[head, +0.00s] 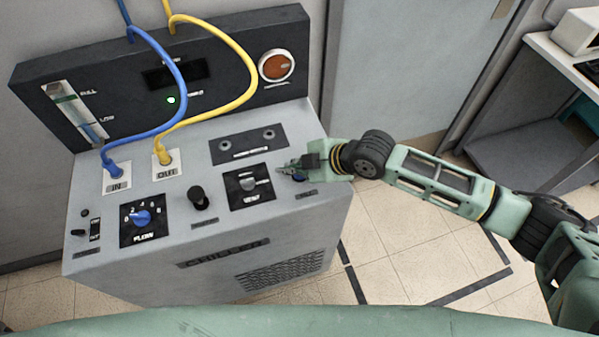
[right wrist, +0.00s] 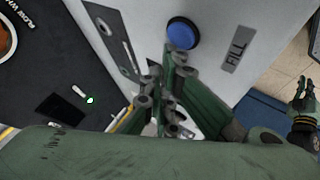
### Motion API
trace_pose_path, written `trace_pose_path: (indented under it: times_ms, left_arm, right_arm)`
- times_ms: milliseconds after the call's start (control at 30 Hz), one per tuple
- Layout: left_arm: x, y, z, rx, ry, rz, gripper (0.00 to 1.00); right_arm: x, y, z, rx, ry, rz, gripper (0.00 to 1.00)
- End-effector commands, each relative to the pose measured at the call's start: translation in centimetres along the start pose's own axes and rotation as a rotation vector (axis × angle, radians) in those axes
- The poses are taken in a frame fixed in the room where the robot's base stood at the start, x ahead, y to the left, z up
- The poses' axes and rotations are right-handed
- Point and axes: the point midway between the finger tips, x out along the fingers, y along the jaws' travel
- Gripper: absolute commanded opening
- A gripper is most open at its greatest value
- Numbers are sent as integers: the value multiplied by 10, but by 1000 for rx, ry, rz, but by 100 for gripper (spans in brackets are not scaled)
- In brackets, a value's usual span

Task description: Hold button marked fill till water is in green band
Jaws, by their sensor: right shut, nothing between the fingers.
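The blue fill button (head: 299,178) is at the right end of the grey chiller's top. It shows round and blue in the right wrist view (right wrist: 183,32), beside the label FILL (right wrist: 235,50). My right gripper (head: 287,169) is shut and empty, its fingertips close to the button. In the right wrist view its fingers (right wrist: 172,75) end just below the button; I cannot tell if they touch it. The level gauge (head: 75,112) has a green band near its top; bluish water shows lower down, below the band. A small green-black part at the right wrist view's right edge looks like my left gripper (right wrist: 302,92).
The chiller (head: 215,250) carries a blue hose (head: 182,85) and a yellow hose (head: 254,70), a black knob (head: 198,197), a blue flow dial (head: 141,217) and a switch panel (head: 249,186). A round orange-red control (head: 276,66) is on the back panel.

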Motion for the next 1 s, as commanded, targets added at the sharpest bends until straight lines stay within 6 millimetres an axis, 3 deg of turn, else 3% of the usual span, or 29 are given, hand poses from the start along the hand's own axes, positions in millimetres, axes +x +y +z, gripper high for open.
trace_pose_path:
  times_ms: [1000]
  left_arm:
    - [4,1,1,0,-1,1,0]
  right_arm:
    - [6,-5,4,0,0,0,0]
